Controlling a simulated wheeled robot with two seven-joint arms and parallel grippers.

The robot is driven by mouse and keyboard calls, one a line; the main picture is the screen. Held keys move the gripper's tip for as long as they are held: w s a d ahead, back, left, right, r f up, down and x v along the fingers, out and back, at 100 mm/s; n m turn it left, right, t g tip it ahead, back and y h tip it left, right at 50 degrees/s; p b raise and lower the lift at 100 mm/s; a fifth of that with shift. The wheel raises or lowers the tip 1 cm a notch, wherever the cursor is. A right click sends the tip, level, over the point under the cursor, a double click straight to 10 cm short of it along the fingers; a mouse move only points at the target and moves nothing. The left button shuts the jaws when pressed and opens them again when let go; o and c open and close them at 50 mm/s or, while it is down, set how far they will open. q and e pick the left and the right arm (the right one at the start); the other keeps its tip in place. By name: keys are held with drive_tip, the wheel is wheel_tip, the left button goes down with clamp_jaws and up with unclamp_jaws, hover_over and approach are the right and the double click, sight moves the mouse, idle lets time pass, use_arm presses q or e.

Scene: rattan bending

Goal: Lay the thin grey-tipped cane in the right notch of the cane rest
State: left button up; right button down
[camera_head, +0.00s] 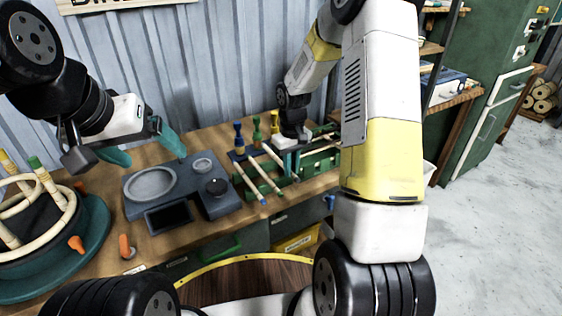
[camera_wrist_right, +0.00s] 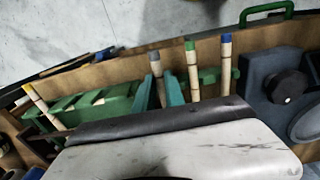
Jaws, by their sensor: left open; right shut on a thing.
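The grey-tipped cane (camera_wrist_right: 160,75) stands out between the teal fingers of my right gripper (camera_wrist_right: 159,92) in the right wrist view. The gripper is shut on it. In the head view my right gripper (camera_head: 288,143) is over the green cane rest (camera_head: 320,162), and its arm hides part of the rest. The rest also shows in the wrist view (camera_wrist_right: 110,102). The held cane is close to the rest; I cannot tell whether it touches a notch. My left gripper (camera_head: 145,148) is open and empty, above the bench left of the grey-blue device.
A green-tipped cane (camera_wrist_right: 192,68) and a blue-tipped cane (camera_wrist_right: 226,65) lie side by side beside the held cane. A yellow-tipped cane (camera_wrist_right: 38,103) is at the rest's other end. The grey-blue device (camera_head: 217,207) and a teal round stand (camera_head: 85,255) occupy the bench leftward.

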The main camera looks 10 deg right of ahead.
drive_tip(key=shift+w+f, duration=0.2)
drive_tip(key=shift+w, duration=0.25)
drive_tip(key=shift+f, duration=1.6)
drive_tip(key=shift+f, duration=0.1)
drive_tip(key=c, duration=1.4)
unclamp_jaws()
